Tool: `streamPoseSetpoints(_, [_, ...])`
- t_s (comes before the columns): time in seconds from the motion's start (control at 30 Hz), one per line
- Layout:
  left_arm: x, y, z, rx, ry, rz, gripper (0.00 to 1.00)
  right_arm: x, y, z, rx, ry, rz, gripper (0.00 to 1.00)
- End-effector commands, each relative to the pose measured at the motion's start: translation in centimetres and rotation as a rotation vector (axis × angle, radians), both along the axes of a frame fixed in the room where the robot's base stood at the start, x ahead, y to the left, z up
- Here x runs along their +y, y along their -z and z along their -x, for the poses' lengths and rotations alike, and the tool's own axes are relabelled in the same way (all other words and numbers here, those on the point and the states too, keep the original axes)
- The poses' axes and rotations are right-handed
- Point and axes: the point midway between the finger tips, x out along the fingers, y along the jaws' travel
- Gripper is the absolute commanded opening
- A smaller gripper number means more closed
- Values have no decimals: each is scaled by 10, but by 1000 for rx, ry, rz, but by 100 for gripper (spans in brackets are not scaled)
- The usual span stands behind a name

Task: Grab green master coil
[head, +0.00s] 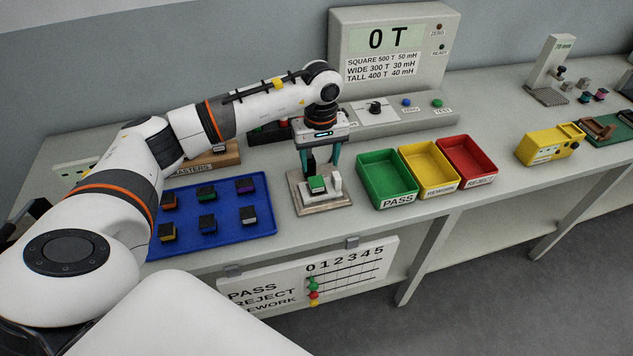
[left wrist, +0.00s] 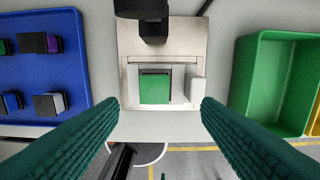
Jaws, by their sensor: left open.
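A green coil (head: 317,184) sits in the pale metal fixture (head: 330,204) in the middle of the bench. It also shows in the left wrist view (left wrist: 154,89), seated between the fixture's light walls. My left gripper (head: 320,169) is directly above the coil with its fingers pointing down. In the left wrist view its green fingers stand apart, one on each side of the fixture, with nothing between them. The masters rack (head: 212,160) stands behind the blue tray, and my left arm hides much of it. My right gripper is not in view.
The blue tray (head: 264,228) with several coils lies left of the fixture. The green PASS bin (head: 387,187), yellow REWORK bin (head: 428,172) and red REJECT bin (head: 465,161) stand to its right. A tester with a 0 T display (head: 388,42) stands behind.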

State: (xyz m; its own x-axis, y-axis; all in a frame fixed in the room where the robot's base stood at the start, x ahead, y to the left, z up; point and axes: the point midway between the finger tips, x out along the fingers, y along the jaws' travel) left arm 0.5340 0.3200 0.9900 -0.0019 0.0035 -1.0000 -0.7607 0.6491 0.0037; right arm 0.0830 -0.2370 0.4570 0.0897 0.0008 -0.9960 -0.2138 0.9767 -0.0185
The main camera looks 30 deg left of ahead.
Motion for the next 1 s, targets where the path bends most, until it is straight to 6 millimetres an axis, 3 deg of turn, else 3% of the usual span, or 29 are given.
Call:
streamPoseSetpoints(0.27, [2, 22, 2, 3, 0, 3, 58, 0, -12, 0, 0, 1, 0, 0])
streamPoseSetpoints(0.53, [6, 60, 4, 1, 0, 4, 58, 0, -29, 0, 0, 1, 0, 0])
streamPoseSetpoints(0.83, [7, 68, 4, -2, 1, 3, 58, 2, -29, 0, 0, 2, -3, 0])
streamPoseSetpoints(1.0, [7, 67, 4, -1, 0, 3, 32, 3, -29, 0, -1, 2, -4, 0])
